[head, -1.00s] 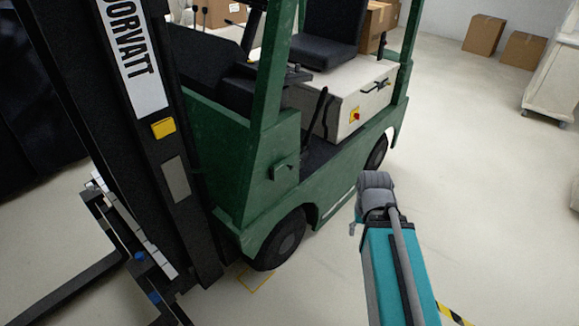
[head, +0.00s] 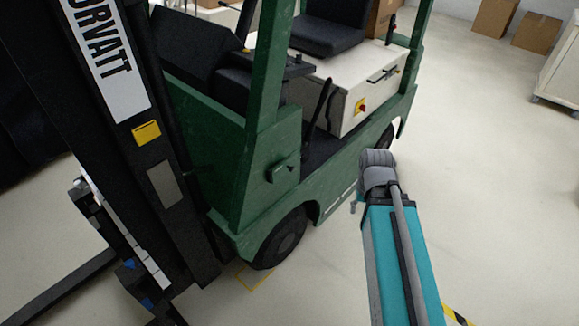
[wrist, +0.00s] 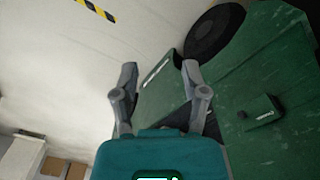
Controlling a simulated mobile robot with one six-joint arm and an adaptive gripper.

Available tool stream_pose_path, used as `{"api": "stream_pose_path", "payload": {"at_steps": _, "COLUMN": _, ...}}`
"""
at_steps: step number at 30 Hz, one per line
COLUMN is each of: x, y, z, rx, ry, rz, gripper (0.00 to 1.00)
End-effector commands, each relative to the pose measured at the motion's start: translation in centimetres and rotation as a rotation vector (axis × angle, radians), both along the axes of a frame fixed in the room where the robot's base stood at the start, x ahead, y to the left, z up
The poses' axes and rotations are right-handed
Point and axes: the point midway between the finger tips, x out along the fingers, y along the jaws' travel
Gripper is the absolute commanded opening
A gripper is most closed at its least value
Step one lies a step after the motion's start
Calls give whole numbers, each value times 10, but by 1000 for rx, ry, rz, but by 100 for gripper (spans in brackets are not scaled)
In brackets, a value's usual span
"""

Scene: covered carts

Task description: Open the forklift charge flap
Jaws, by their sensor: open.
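A small raised green cover with a dark latch, which looks like the charge flap (head: 281,170), sits on the side of the green forklift (head: 227,155), above the front wheel. It appears shut. In the wrist view the flap (wrist: 262,112) lies right of my gripper (wrist: 160,76), apart from it. The two grey fingers are spread and empty, with the forklift's lower side and pale floor beyond them. In the head view my teal arm reaches in from the lower right, to the right of the flap; the fingertips are mostly hidden there.
The black mast (head: 150,140) and forks stand at the left. The front wheel (head: 281,238) is below the flap. A white seat base (head: 365,95) with a red switch is further back. Open floor lies to the right, with a white cart (head: 560,75) and cardboard boxes (head: 495,17) behind.

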Motion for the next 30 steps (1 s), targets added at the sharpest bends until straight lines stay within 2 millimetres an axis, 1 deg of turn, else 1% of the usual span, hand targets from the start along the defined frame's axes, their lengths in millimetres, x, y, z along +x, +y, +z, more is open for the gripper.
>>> {"api": "stream_pose_path", "payload": {"at_steps": 5, "x": 0, "y": 0, "z": 0, "rx": 0, "ry": 0, "rz": 0, "gripper": 57}}
{"api": "stream_pose_path", "payload": {"at_steps": 7, "x": 0, "y": 0, "z": 0, "rx": 0, "ry": 0, "rz": 0, "gripper": 66}}
{"api": "stream_pose_path", "payload": {"at_steps": 8, "x": 0, "y": 0, "z": 0, "rx": 1, "ry": 0, "rz": -1, "gripper": 67}}
{"api": "stream_pose_path", "payload": {"at_steps": 13, "x": 3, "y": 4, "z": -8, "rx": 26, "ry": -10, "rz": -25, "gripper": 67}}
{"api": "stream_pose_path", "payload": {"at_steps": 17, "x": 10, "y": 9, "z": -21, "rx": 81, "ry": -28, "rz": -88, "gripper": 67}}
{"api": "stream_pose_path", "payload": {"at_steps": 23, "x": 28, "y": 34, "z": -50, "rx": 241, "ry": -65, "rz": -252, "gripper": 67}}
{"api": "stream_pose_path", "payload": {"at_steps": 27, "x": 44, "y": 56, "z": -70, "rx": 394, "ry": -78, "rz": -410, "gripper": 67}}
{"api": "stream_pose_path", "payload": {"at_steps": 30, "x": 56, "y": 72, "z": -81, "rx": 510, "ry": -73, "rz": -528, "gripper": 67}}
